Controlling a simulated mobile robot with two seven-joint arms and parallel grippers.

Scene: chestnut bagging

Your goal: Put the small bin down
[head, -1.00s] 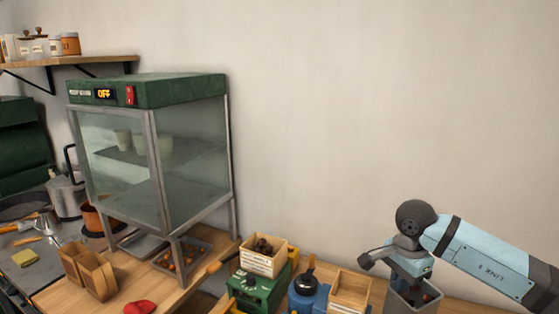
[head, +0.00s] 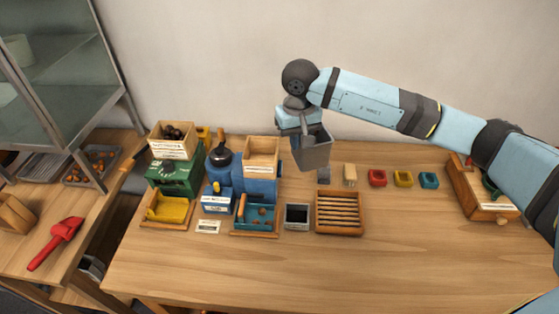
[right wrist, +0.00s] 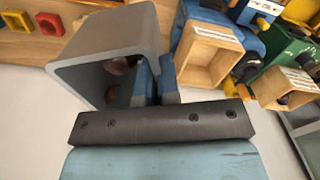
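The small bin (head: 313,152) is a grey, open-topped box. It is held in the air above the back of the table, just right of the blue machine, and looks slightly tilted. My right gripper (head: 302,128) is shut on one wall of it. In the right wrist view, the blue fingers (right wrist: 153,85) pinch the wall of the grey bin (right wrist: 88,48), and a few brown pieces show inside. My left gripper is in neither view.
The wooden table (head: 330,270) is clear along its front. A slatted wooden tray (head: 340,212) and a small grey tray (head: 297,216) lie below the bin. Red, yellow and teal blocks (head: 403,179) stand to the right, near a wooden drawer box (head: 480,190). A green machine (head: 175,178) stands left.

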